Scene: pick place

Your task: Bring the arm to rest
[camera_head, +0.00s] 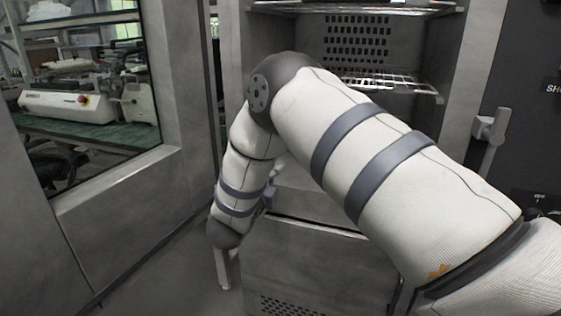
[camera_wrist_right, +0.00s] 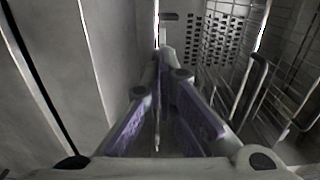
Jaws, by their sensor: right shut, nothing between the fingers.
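My right arm (camera_head: 350,140) comes in from the right in the head view, bends at a dark elbow (camera_head: 285,75) and runs down to the left in front of an open metal cabinet (camera_head: 262,35). In the head view, the arm mostly hides its gripper. In the right wrist view, the fingers of my right gripper (camera_wrist_right: 164,58) come together at the tips, shut and empty. They point toward the cabinet's perforated back wall (camera_wrist_right: 212,38). My left gripper is in neither view.
Wire racks (camera_head: 385,82) sit inside the cabinet; one shows close to the right of the fingers in the wrist view (camera_wrist_right: 255,85). A latch handle (camera_head: 490,135) stands out at the cabinet's right. A grey panel with a window (camera_head: 185,80) is at the left.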

